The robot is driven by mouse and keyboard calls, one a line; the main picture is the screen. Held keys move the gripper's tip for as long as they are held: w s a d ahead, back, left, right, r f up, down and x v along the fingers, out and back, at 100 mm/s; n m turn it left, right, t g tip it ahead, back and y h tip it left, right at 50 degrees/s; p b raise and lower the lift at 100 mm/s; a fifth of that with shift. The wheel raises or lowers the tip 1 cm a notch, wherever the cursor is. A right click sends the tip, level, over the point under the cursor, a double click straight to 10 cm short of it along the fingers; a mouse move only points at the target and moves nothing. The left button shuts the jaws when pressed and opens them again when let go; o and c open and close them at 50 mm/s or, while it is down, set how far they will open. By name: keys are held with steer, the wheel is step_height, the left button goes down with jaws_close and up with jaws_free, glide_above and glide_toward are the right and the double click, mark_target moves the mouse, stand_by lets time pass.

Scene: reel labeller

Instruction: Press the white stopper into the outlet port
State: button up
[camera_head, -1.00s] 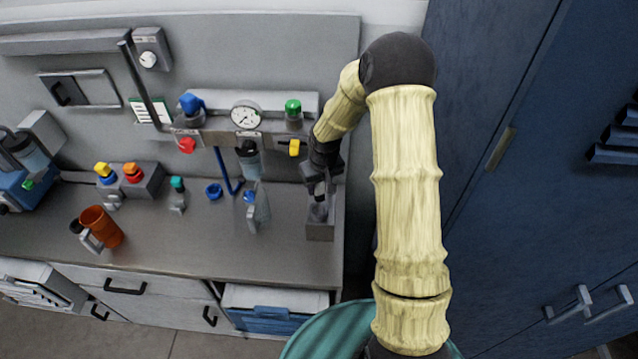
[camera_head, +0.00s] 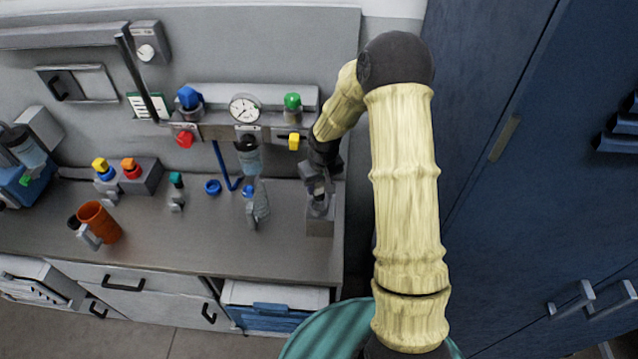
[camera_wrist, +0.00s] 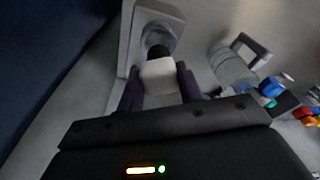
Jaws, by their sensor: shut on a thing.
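The white stopper (camera_wrist: 158,72) is between the two dark fingers of my gripper (camera_wrist: 160,88) in the wrist view, and the gripper is shut on it. A short dark part (camera_wrist: 157,51) shows just beyond the stopper, in front of a round opening (camera_wrist: 162,36) in a grey block. I cannot tell whether the stopper touches or enters that opening. In the head view my gripper (camera_head: 319,205) is over the grey block (camera_head: 320,229) at the right end of the bench, and the stopper cannot be made out there.
A clear jug with a handle (camera_wrist: 236,62) stands beside the block in the wrist view. In the head view, a gauge (camera_head: 244,109) and colored valves are above the bench. An orange mug (camera_head: 100,221) is far left. A dark blue cabinet (camera_head: 540,180) stands close on the right.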

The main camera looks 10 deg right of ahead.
mark_target(319, 197)
steer(key=shift+f+b, duration=1.9)
steer(key=shift+f, duration=0.65)
steer(key=shift+s+f+b, duration=0.1)
steer(key=shift+f+b, duration=0.2)
steer(key=shift+f, duration=0.1)
stand_by(1.8)
steer(key=o, duration=1.1)
steer(key=shift+r, duration=0.1)
